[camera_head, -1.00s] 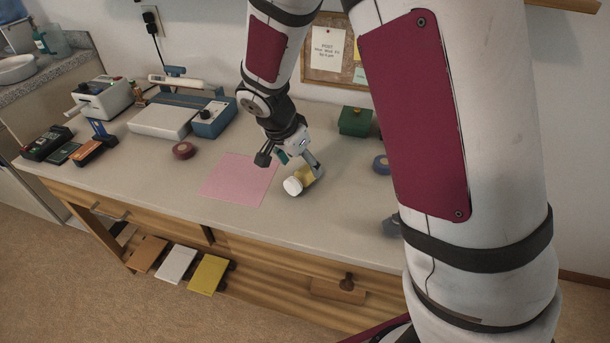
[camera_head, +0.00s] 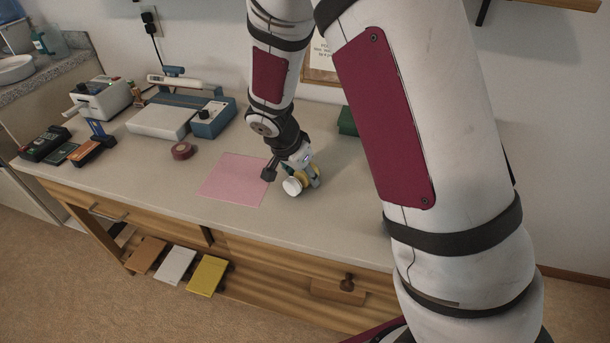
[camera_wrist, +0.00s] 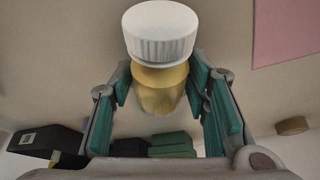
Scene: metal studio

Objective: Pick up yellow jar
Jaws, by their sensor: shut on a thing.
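The yellow jar (camera_head: 304,184) has a white lid (camera_head: 292,187) and is at the bench's front, just right of the pink sheet (camera_head: 232,182). In the head view its lid points toward the front left. My gripper (camera_head: 291,178) is around the jar, with one finger on each side. In the wrist view the white lid (camera_wrist: 160,35) and yellow body (camera_wrist: 160,90) show between the green finger pads, which are shut on the body. My gripper (camera_wrist: 162,88) hides part of the jar in the head view. I cannot tell whether the jar touches the bench.
A dark red tape roll (camera_head: 181,151) lies left of the pink sheet. A blue and white device (camera_head: 212,118) stands behind it. A green box (camera_head: 347,121) is behind my gripper, partly hidden by my arm. The bench front edge is close to the jar.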

